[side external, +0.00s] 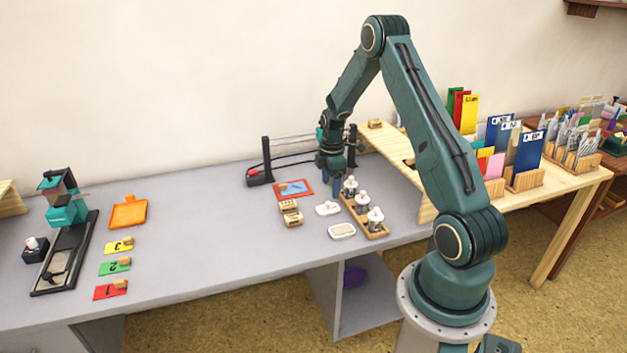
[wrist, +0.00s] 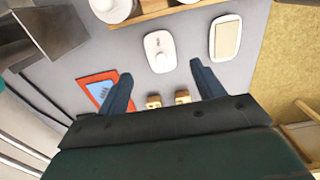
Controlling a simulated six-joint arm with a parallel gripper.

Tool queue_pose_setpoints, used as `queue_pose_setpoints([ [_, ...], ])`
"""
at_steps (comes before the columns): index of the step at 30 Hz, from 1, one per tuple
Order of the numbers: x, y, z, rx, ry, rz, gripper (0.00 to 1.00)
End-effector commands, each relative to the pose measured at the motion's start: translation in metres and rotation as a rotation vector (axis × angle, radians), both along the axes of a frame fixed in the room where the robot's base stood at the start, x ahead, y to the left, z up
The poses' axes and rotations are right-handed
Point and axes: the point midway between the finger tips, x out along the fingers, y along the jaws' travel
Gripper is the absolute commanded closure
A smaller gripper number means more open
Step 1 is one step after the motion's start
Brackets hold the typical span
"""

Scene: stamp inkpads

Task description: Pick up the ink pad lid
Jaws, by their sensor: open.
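The ink pad lid seems to be the white rounded plate with a raised knob (side external: 327,208), lying flat on the grey table; it also shows in the wrist view (wrist: 160,50). A white tray with a cream surface (side external: 342,231), likely the ink pad, lies beside it and shows in the wrist view (wrist: 226,38). My gripper (side external: 336,180) is above the table, behind the lid in the side view. In the wrist view its fingers (wrist: 160,71) are spread with nothing held between them, and the lid appears just beyond the fingertips, apart from them.
Wooden stamps (side external: 291,207) and a red-framed blue picture (side external: 294,189) lie left of the lid. A wooden rack (side external: 364,217) with white-and-metal pieces stands to its right. Numbered cards (side external: 115,266) lie farther left. The table between is clear.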

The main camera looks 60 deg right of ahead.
Motion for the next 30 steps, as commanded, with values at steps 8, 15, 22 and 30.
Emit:
queue_pose_setpoints([
  [8,0.000,0.000,-0.021,0.000,0.000,0.000,0.33],
  [15,0.000,0.000,-0.024,0.000,0.000,0.000,0.33],
  [22,0.000,0.002,-0.043,0.001,0.001,0.000,0.33],
  [30,0.000,0.002,-0.070,0.001,0.001,0.000,0.33],
])
